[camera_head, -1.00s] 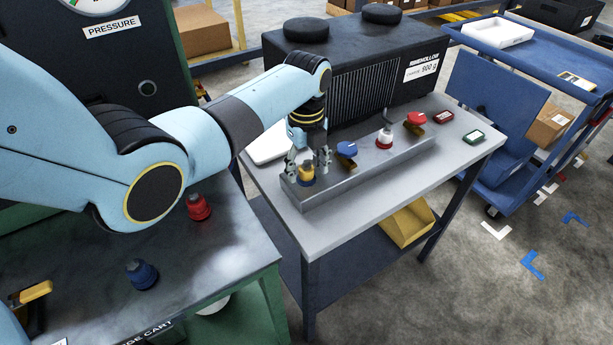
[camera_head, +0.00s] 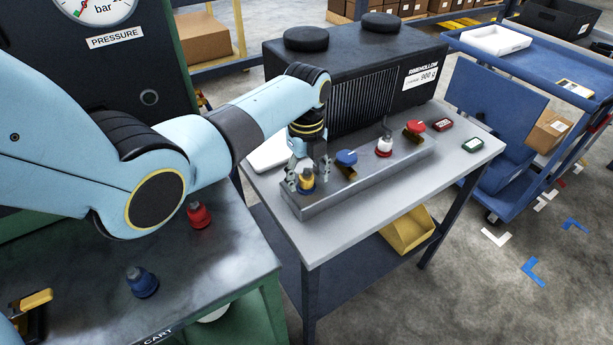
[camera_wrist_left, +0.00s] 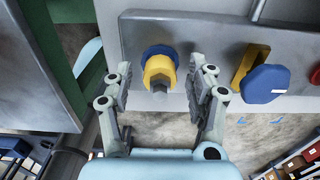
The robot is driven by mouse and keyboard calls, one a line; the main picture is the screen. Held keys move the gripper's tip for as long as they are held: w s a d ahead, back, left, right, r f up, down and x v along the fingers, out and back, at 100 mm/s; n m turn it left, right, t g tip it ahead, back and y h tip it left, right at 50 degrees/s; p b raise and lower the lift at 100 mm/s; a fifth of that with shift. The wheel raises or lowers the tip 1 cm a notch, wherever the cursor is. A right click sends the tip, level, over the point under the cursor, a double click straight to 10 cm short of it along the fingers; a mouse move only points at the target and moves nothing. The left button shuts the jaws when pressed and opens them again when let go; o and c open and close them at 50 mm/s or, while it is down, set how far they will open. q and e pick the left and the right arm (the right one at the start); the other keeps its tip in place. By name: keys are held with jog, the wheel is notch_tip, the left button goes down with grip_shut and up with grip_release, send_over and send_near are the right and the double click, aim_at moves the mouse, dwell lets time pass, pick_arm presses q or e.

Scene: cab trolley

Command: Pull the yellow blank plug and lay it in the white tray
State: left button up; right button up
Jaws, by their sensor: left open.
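The yellow blank plug (camera_head: 307,182) sits at the near left end of the grey metal rail (camera_head: 372,177). In the left wrist view the yellow plug (camera_wrist_left: 158,69) has a blue ring behind it and a dark tip. My left gripper (camera_head: 308,172) is over the plug. In the wrist view its open fingers (camera_wrist_left: 160,86) stand on either side of the plug, with gaps showing. A white tray (camera_head: 494,42) lies on the blue trolley at the upper right. My right gripper is not seen.
A blue-capped fitting (camera_head: 347,158), a white-and-red one (camera_head: 384,147) and a red-capped one (camera_head: 414,127) follow along the rail. A black ribbed unit (camera_head: 365,90) stands behind. A white flat item (camera_head: 266,156) is partly hidden by my arm.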

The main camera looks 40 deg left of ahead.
aim_at(306, 169)
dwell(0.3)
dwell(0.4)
pick_arm(q)
grip_shut()
dwell(0.4)
jog(key=shift+p, duration=0.3)
jog(key=shift+r+p, duration=1.4)
jog(key=shift+p, duration=0.1)
jog(key=shift+r+p, duration=1.65)
jog(key=shift+p, duration=0.15)
